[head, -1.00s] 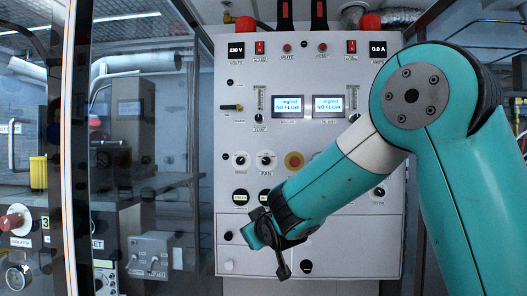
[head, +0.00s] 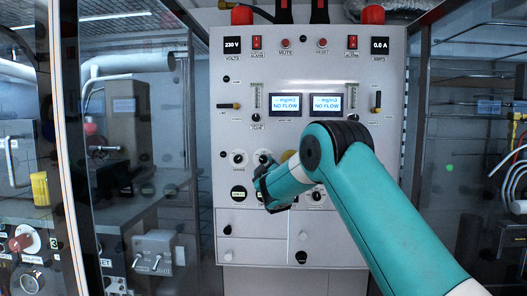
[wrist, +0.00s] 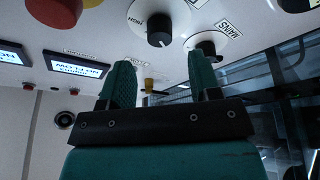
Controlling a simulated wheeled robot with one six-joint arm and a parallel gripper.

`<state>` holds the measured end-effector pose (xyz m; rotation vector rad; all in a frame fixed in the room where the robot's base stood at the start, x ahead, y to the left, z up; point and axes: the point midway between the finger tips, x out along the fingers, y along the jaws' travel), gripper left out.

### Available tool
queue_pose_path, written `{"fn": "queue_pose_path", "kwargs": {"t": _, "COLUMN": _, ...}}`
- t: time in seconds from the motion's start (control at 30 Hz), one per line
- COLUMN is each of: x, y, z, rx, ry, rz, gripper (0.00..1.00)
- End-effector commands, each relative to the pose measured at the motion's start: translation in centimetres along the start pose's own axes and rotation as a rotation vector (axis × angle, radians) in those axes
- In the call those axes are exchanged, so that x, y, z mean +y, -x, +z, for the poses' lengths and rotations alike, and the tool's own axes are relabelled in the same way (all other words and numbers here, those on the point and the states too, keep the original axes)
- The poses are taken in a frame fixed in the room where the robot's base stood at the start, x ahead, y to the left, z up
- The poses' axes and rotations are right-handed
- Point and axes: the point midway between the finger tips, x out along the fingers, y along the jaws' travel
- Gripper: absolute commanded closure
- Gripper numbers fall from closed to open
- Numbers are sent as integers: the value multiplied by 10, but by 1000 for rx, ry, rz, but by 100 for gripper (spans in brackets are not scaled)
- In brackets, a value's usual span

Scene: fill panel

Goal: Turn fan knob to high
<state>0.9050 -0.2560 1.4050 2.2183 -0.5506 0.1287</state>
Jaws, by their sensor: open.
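The fan knob (head: 264,157) is a black knob on a white dial on the panel, left of the yellow emergency-stop base; its label in the head view is hidden by my gripper. In the wrist view the fan knob (wrist: 160,38) shows at top centre, beside a tilted "HIGH" mark. My gripper (head: 263,180) is in front of the panel, just below the fan knob in the head view. In the wrist view my gripper (wrist: 162,78) is open and empty, its two fingers apart, with the knob beyond the gap and not between the fingertips.
The mains knob (wrist: 207,46) sits close beside the fan knob. The emergency stop (wrist: 58,10) is on the other side. Glass doors (head: 130,150) stand to the left.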

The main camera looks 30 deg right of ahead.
Motion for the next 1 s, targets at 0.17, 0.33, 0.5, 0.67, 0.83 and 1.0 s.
{"fn": "queue_pose_path", "kwargs": {"t": 0.17, "x": 3, "y": -33, "z": -2, "rx": -1, "ry": 0, "rz": 0, "gripper": 43}}
{"fn": "queue_pose_path", "kwargs": {"t": 0.33, "x": 2, "y": -50, "z": -1, "rx": -1, "ry": 0, "rz": 0, "gripper": 43}}
{"fn": "queue_pose_path", "kwargs": {"t": 0.5, "x": 0, "y": -56, "z": 0, "rx": -1, "ry": 0, "rz": 0, "gripper": 43}}
{"fn": "queue_pose_path", "kwargs": {"t": 0.67, "x": 0, "y": -57, "z": 0, "rx": -1, "ry": 0, "rz": -1, "gripper": 43}}
{"fn": "queue_pose_path", "kwargs": {"t": 0.83, "x": 0, "y": -56, "z": 0, "rx": -1, "ry": 0, "rz": -1, "gripper": 59}}
{"fn": "queue_pose_path", "kwargs": {"t": 1.0, "x": 0, "y": -56, "z": 0, "rx": 0, "ry": 0, "rz": 0, "gripper": 91}}
